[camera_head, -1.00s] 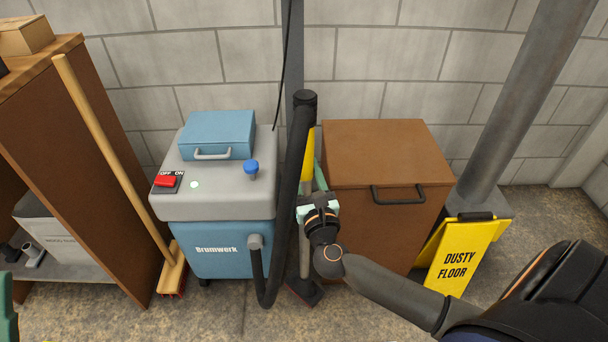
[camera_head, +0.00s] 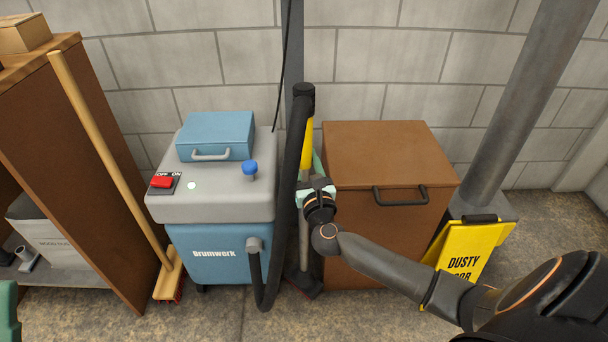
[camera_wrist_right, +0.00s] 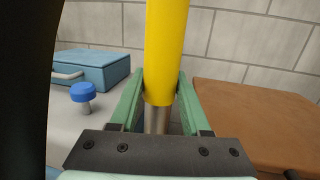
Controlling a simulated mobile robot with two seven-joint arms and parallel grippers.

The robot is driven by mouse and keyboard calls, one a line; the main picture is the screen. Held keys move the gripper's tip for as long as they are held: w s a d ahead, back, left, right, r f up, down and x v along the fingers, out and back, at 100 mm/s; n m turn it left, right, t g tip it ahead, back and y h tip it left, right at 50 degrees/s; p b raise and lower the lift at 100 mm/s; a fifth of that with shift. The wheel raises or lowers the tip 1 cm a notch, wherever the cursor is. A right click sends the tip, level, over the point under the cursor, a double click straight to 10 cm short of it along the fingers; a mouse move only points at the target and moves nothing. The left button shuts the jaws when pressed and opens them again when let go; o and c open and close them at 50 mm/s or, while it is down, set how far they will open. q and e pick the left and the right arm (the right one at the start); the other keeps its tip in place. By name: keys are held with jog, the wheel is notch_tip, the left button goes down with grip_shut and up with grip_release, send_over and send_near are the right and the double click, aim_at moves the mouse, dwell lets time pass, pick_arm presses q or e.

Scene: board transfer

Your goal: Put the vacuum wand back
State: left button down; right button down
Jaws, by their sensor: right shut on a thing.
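The vacuum wand (camera_head: 306,150) stands upright between the blue-grey vacuum and the brown box, with a yellow grip section, a grey tube below and a dark floor head near the ground. A black hose (camera_head: 287,195) loops from its top down to the vacuum's front port. My right gripper (camera_head: 316,188) is shut on the wand. In the right wrist view its green fingers (camera_wrist_right: 158,105) lie on both sides of the yellow section (camera_wrist_right: 166,50), at its lower end. Only a green bit of my left arm shows at the left edge of the head view; its gripper is out of view.
The vacuum (camera_head: 222,250) has a red switch (camera_head: 162,182), a green light and a blue knob (camera_head: 250,169). The brown box (camera_head: 385,150) stands close right of the wand. A broom (camera_head: 110,165) leans at left. A yellow sign (camera_head: 465,255) stands right, before a grey pipe (camera_head: 520,100).

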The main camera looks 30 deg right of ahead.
aim_at(304, 173)
notch_tip(304, 173, down, 4)
jog(key=b, duration=0.2)
jog(key=shift+w+f+b, duration=0.1)
jog(key=shift+f+b, duration=0.05)
jog(key=shift+b, duration=0.15)
jog(key=shift+d+f, duration=0.1)
jog(key=shift+d, duration=0.05)
jog(key=shift+f, duration=0.2)
jog(key=shift+c, duration=1.8)
grip_release()
